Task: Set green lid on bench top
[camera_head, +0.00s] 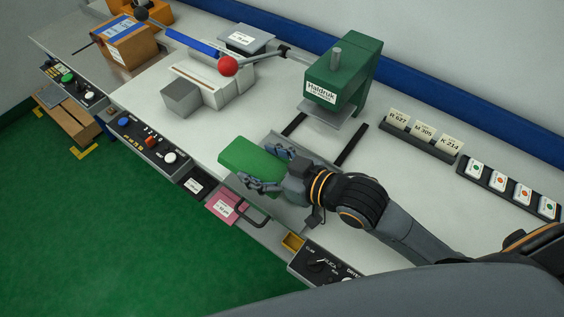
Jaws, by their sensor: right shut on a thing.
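The green lid (249,158) is a flat green block near the front edge of the white bench top (345,205), left of the green press. My right gripper (264,170) comes in from the right and is shut on the lid's right end. The fingers hide that end. I cannot tell whether the lid's underside touches the bench top or is a little above it. My left gripper is not in view.
The green Haldruk press (340,75) stands behind my right gripper, with dark rails in front. A grey-white fixture (213,80) and red-knobbed lever (228,66) are behind the lid. Card racks (418,138) stand right.

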